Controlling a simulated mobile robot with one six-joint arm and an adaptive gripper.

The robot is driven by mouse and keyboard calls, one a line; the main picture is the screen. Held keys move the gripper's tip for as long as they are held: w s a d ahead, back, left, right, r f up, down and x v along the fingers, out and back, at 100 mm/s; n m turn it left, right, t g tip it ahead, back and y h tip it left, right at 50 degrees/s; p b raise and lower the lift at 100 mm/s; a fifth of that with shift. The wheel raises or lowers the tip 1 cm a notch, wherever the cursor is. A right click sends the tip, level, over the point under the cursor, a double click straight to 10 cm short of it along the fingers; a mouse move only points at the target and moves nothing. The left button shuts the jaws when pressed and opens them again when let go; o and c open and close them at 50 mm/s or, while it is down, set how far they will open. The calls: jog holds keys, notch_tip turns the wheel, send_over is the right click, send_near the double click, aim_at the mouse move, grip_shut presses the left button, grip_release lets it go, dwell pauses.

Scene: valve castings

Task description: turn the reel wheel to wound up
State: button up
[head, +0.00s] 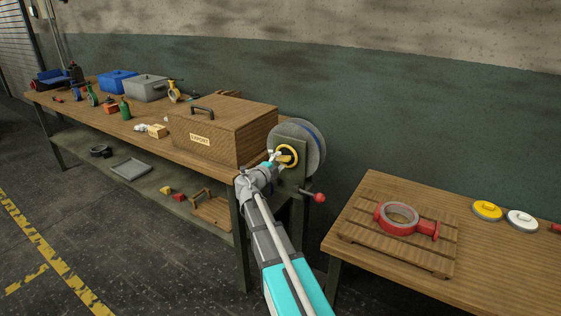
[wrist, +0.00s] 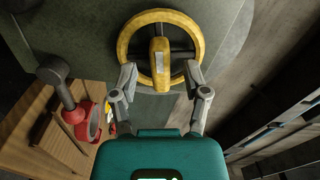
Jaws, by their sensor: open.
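The yellow reel wheel (wrist: 128,46) fills the upper middle of the wrist view, with dark spokes and a yellow grip standing out from its middle. In the head view the wheel (head: 291,150) sits on the front of the round grey reel (head: 311,140) at the bench's right end. My gripper (wrist: 160,75) is open, its two fingers on either side of the wheel's lower part. The fingertips appear close to the rim; I cannot tell whether they touch. In the head view my gripper (head: 272,160) partly covers the wheel's left side.
A lever with a red knob (head: 319,197) sticks out below the reel. A wooden box marked EXPORT (head: 233,118) stands close left of it. At right, a table (head: 485,260) bears a pallet with a red-flanged casting (head: 399,218).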

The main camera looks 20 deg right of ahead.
jog(key=v, duration=1)
jog(key=shift+s+a, duration=0.15)
jog(key=shift+o, duration=0.3)
